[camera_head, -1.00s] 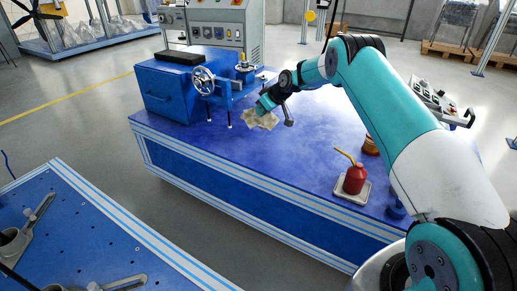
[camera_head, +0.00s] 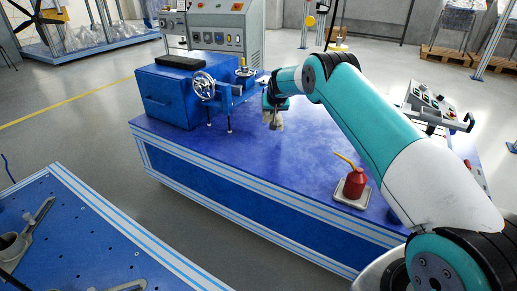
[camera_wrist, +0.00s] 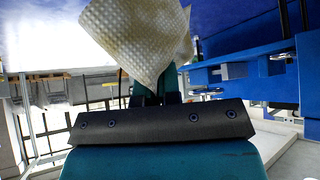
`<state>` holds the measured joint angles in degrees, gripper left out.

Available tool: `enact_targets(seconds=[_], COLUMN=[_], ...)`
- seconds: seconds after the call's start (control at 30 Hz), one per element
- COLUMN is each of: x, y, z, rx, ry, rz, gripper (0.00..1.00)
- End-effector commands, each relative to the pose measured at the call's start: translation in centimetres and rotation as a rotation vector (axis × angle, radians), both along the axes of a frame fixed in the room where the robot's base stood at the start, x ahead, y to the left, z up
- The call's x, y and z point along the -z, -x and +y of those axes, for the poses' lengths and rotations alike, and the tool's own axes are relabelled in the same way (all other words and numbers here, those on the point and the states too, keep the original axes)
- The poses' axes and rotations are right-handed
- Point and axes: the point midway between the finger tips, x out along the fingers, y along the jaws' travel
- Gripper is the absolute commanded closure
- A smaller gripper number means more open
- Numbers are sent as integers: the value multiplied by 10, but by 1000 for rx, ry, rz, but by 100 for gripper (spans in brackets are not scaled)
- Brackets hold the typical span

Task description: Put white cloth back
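The white cloth (camera_head: 280,121), off-white with a dimpled weave, hangs bunched from my gripper (camera_head: 272,112) above the blue table (camera_head: 230,165). In the wrist view the cloth (camera_wrist: 140,30) fills the top middle and covers the fingertips. My gripper (camera_wrist: 158,88) is shut on it. In the head view the cloth is small and partly hidden by the gripper.
A blue machine with a handwheel (camera_head: 203,85) stands at the table's left end. A red oil can (camera_head: 355,184) with a yellow spout sits on a small pale tray (camera_head: 343,201) near the front edge. The table's middle is clear. Another blue table (camera_head: 90,240) is at lower left.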

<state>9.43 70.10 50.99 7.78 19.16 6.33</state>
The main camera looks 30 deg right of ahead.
Motion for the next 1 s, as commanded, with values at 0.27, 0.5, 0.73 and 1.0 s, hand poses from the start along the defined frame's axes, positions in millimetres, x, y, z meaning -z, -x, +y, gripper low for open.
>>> enact_targets(seconds=[0.27,0.5,0.73,1.0], x=[3,42,66,86], y=[-9,0,13,33], z=[-16,5,40,89], rx=[208,196,192,192], ry=[-1,0,2,1], rz=[-1,6,4,5], gripper=[100,100,100,100])
